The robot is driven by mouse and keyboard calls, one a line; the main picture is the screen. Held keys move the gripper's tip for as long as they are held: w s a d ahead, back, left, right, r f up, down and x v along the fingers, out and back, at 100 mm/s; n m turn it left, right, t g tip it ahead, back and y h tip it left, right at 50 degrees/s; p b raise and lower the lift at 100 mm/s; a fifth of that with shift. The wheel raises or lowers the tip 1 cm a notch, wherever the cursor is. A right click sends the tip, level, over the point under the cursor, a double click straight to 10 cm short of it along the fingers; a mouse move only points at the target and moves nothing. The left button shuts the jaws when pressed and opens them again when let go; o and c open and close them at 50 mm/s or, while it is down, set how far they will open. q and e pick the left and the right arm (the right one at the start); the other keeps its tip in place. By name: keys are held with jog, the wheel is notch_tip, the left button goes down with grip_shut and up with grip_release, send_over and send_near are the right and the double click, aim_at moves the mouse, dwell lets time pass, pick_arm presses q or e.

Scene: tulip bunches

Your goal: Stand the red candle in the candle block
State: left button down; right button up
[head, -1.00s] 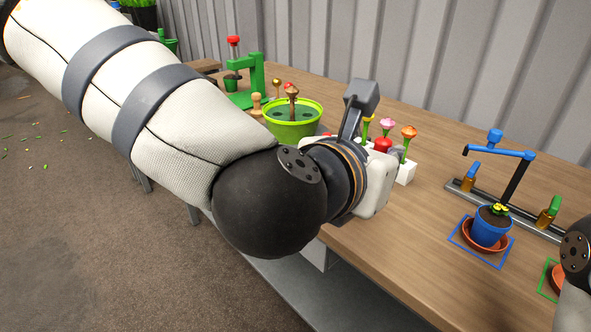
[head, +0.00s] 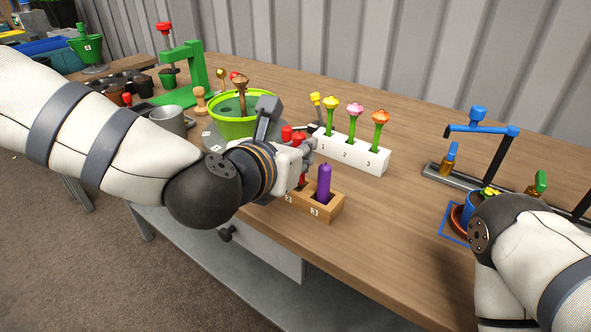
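The wooden candle block (head: 335,206) stands near the table's front edge, with labels 2 and 3 showing. A purple candle (head: 324,183) stands upright in compartment 3. The block's left end is hidden behind my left gripper (head: 306,158), which is over that side of it. Red parts show around its fingers: a red top (head: 287,133) behind the gripper and a red piece (head: 302,178) below the fingers by compartment 2. I cannot tell which is the red candle, or whether the fingers grip it. My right arm is at the lower right; its gripper is not in view.
A white numbered block (head: 372,159) with several tulips stands behind the candle block. A green pot (head: 229,126) and a grey mug (head: 170,120) are to the left. A blue stand (head: 480,129) is at the right. The table between is clear.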

pick_arm(q)
jog(key=shift+w+f, duration=0.3)
jog(key=shift+f, duration=0.05)
jog(key=shift+w+a+f+b, duration=0.1)
jog(key=shift+w+f+b, duration=0.1)
jog(key=shift+f, duration=0.7)
jog(key=shift+w+a+f+b, duration=0.1)
jog(key=shift+f+b, duration=0.05)
jog(key=shift+f, duration=0.7)
pick_arm(e)
jog(key=shift+s+f, duration=0.4)
jog(key=shift+f, duration=0.05)
pick_arm(q)
jog(key=shift+f, duration=0.25)
jog(key=c, duration=1.5)
grip_release()
jog(key=shift+d, duration=0.1)
pick_arm(e)
jog(key=shift+f, duration=0.1)
pick_arm(q)
jog(key=shift+r, duration=0.1)
